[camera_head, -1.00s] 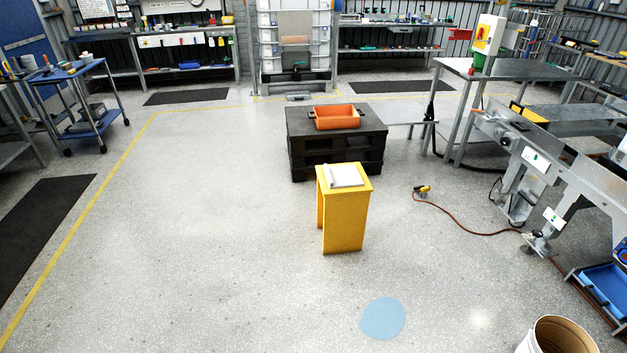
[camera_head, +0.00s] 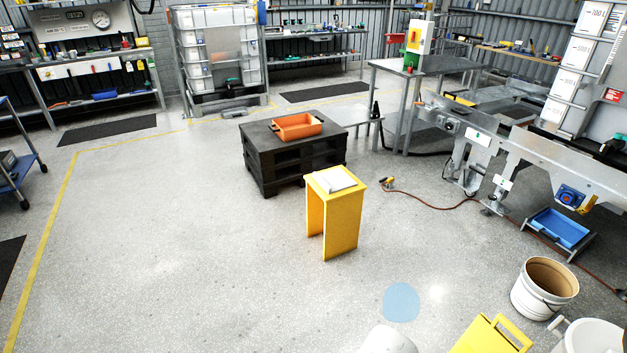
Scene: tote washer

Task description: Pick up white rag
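A white rag (camera_head: 335,180) lies flat on top of a small yellow stool (camera_head: 345,220) near the middle of the view. It looks folded, and its far left edge seems raised or rolled. My gripper is not in view, so its state does not show. Nothing covers the rag from this viewpoint.
Behind the stool stands a black pallet stack (camera_head: 292,165) with an orange tote (camera_head: 297,126). A red-brown cable (camera_head: 440,204) runs across the floor at right. A white bucket (camera_head: 544,288) and a yellow object (camera_head: 493,336) are at lower right. Floor left of the stool is clear.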

